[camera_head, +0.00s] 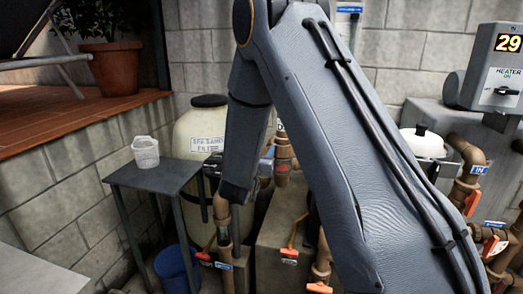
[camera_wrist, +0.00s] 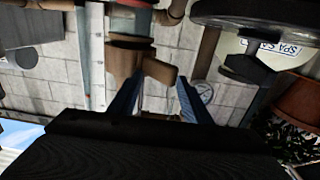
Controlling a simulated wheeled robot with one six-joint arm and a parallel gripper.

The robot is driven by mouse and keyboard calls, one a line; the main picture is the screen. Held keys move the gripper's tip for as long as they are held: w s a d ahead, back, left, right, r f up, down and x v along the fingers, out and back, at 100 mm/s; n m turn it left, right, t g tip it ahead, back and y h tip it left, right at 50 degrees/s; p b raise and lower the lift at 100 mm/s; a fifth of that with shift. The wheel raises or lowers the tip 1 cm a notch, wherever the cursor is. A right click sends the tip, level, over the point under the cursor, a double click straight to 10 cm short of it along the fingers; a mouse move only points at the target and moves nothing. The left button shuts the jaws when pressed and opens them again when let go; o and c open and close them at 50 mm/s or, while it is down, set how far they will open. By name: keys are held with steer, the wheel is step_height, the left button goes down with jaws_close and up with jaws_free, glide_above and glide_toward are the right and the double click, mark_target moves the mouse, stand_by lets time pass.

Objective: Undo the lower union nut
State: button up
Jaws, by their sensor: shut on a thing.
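In the wrist view, which is upside down, the two blue-grey fingers of my gripper (camera_wrist: 160,80) close on the stub of a brown pipe fitting (camera_wrist: 126,64). I cannot tell whether this piece is the lower union nut itself. A dark collar (camera_wrist: 130,42) joins the fitting, with a clear section holding something reddish (camera_wrist: 130,20) against it. In the head view my arm hides the jaws and most of the work spot. Brown pipework (camera_head: 283,150) shows beside my arm.
A cream sand filter tank (camera_head: 195,140) stands behind a small dark table (camera_head: 155,177) bearing a white basket (camera_head: 146,152). A blue bucket (camera_head: 177,268) is below. Orange-handled valves (camera_head: 318,287) stand low by my arm. A heater box (camera_head: 496,70) reading 29 is at the right.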

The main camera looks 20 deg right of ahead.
steer(key=shift+w+r, duration=0.45)
steer(key=shift+r, duration=0.25)
steer(key=f+b+v, duration=0.1)
steer(key=v, duration=0.7)
steer(key=shift+s+f, duration=0.2)
steer(key=shift+s, duration=0.15)
steer(key=shift+f, duration=0.1)
